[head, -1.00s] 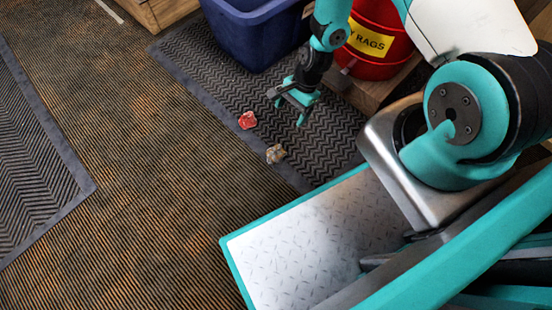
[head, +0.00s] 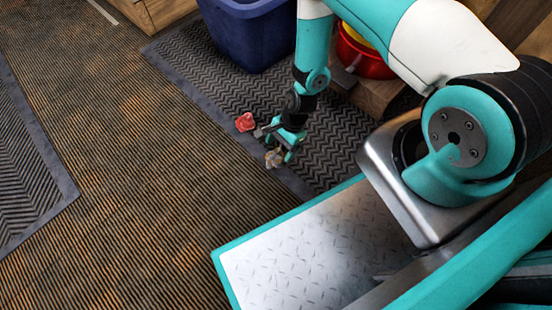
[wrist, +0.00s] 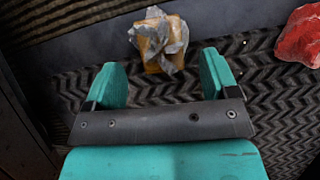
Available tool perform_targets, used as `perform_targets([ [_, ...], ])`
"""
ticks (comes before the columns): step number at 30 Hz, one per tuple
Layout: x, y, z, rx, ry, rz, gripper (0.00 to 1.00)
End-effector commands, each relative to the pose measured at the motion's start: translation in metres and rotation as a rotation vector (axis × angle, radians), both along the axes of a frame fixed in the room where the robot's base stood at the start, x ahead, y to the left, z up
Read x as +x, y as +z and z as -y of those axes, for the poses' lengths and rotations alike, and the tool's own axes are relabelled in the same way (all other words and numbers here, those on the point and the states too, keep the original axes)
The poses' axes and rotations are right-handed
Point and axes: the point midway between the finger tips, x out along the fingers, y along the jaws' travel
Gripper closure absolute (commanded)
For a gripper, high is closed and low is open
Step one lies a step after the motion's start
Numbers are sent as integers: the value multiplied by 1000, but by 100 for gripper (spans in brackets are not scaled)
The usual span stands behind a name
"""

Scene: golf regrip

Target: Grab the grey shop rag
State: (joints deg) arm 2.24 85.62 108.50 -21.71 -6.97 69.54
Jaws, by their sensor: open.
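The grey shop rag (wrist: 160,42) lies crumpled on the dark mat near its edge, with orange-tan patches among the grey. In the wrist view it is just beyond my open fingers and roughly centred between them. In the head view the rag (head: 273,158) sits right by my fingertips and is partly covered by them. My gripper (wrist: 165,80) is open, and nothing is held between its teal fingers. In the head view my gripper (head: 277,146) is low over the mat. I cannot tell whether it touches the rag.
A red rag (head: 245,122) lies close by on the mat (head: 205,80); it also shows at the right of the wrist view (wrist: 302,36). A blue bin (head: 245,35) and a red bucket (head: 365,58) stand farther back. Striped carpet to the left is clear.

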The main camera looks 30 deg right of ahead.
Motion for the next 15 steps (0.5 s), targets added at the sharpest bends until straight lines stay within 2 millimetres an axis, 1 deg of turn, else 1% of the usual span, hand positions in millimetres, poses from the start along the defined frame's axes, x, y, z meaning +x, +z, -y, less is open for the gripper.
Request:
perform_targets([
  [1,-1,-9,-3,0,2,0,20],
  [9,-4,-42,-18,0,2,-1,20],
  [15,-4,-41,-20,0,0,-1,20],
])
